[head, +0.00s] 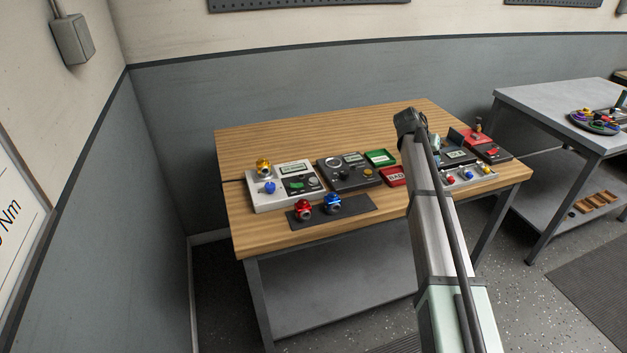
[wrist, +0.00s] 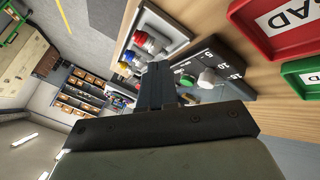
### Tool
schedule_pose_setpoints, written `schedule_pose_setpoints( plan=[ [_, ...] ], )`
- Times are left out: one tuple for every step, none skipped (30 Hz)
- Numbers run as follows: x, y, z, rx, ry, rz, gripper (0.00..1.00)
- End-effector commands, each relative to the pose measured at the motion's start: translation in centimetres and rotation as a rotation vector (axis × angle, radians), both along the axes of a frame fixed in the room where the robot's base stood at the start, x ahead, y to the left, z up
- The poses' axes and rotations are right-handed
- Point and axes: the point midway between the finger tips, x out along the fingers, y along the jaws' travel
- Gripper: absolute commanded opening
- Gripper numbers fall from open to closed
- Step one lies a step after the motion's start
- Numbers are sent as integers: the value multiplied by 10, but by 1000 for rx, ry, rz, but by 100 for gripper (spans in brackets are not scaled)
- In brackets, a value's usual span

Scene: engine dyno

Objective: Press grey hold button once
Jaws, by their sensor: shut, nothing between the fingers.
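In the wrist view, my gripper (wrist: 155,82) is shut and empty, with its dark fingers pointing at the panels on the wooden bench. A dark panel (wrist: 228,72) with a numbered scale lies just beyond and to the right of the fingers. On it are a pale grey round button (wrist: 207,77) and a green button (wrist: 187,80). The fingers appear apart from the grey button, though their depth is hard to judge. In the head view, the dark panel (head: 456,155) shows partly behind my arm. The grey button cannot be made out there, and my gripper is hidden behind my arm.
The wooden bench (head: 320,128) also holds a white device (head: 262,200), a dark gauge box (head: 347,178), a green tray (head: 380,158) and a red BAD tray (head: 394,177). A light panel with red, yellow and blue knobs (wrist: 150,42) adjoins the dark panel.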

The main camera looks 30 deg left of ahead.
Motion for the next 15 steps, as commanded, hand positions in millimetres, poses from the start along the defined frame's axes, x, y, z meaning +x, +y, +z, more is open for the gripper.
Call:
schedule_pose_setpoints(
  plan=[
    [-7, 21, 5, -3, -4, 16, 0],
    [-11, 32, 7, -6, -5, 22, 0],
    [-17, 47, 10, -10, -8, 30, 0],
    [-21, 57, 12, -12, -10, 37, 0],
    [-26, 69, 15, -14, -12, 45, 0],
    [-32, 83, 18, -18, -14, 55, 0],
    [-37, 94, 20, -19, -16, 61, 0],
    [-42, 104, 22, -21, -18, 68, 0],
    [-49, 118, 26, -25, -23, 76, 0],
    [-54, 128, 28, -27, -25, 83, 0],
    [-60, 139, 31, -29, -28, 90, 0],
    [-68, 152, 34, -31, -30, 99, 0],
    [-74, 163, 37, -33, -33, 106, 0],
    [-79, 173, 39, -35, -35, 112, 0],
    [-88, 186, 42, -37, -40, 121, 0]
  ],
)
